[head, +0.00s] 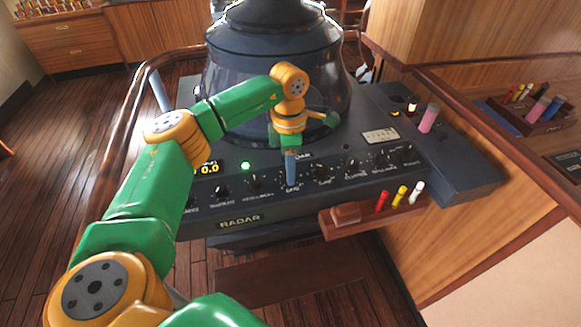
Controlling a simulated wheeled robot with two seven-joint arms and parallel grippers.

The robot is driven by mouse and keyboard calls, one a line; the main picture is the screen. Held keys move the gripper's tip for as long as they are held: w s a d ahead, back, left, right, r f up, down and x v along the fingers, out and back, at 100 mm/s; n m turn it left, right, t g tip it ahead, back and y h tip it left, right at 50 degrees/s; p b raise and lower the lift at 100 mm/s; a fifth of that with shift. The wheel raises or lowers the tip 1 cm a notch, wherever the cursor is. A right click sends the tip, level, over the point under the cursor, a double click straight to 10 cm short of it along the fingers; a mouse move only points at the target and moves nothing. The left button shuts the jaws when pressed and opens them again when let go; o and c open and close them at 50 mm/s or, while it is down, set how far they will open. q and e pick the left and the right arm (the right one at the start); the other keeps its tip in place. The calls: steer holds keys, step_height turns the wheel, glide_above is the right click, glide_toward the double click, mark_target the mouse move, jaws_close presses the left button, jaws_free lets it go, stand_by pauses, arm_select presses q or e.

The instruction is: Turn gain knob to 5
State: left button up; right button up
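The radar console (240,220) stands ahead with a row of small black knobs along its front panel. My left gripper (291,178) reaches down to this panel, just above a label that seems to read GAIN. The gain knob is hidden behind or between the blue-grey fingers, so I cannot see its pointer or setting. The fingers show edge-on, and I cannot tell whether they touch or grip the knob. My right gripper is not in view.
Other knobs flank the fingers closely, such as one to the left (254,178) and one to the right (323,170). A green lamp (246,166) and a yellow digital display (208,169) sit left. A wooden tray (350,215) with markers juts out below right. A wooden rail (128,115) curves around the console.

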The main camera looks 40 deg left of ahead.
arm_select(q)
steer(key=o, duration=0.3)
steer(key=shift+r, duration=0.1)
steer(key=shift+o, duration=0.4)
steer(key=shift+s+a, duration=0.1)
steer(key=shift+r, duration=0.1)
step_height(320, 180, up, 6)
steer(key=shift+a+r+b, duration=0.1)
steer(key=shift+b, duration=0.7)
steer(key=shift+r, duration=0.35)
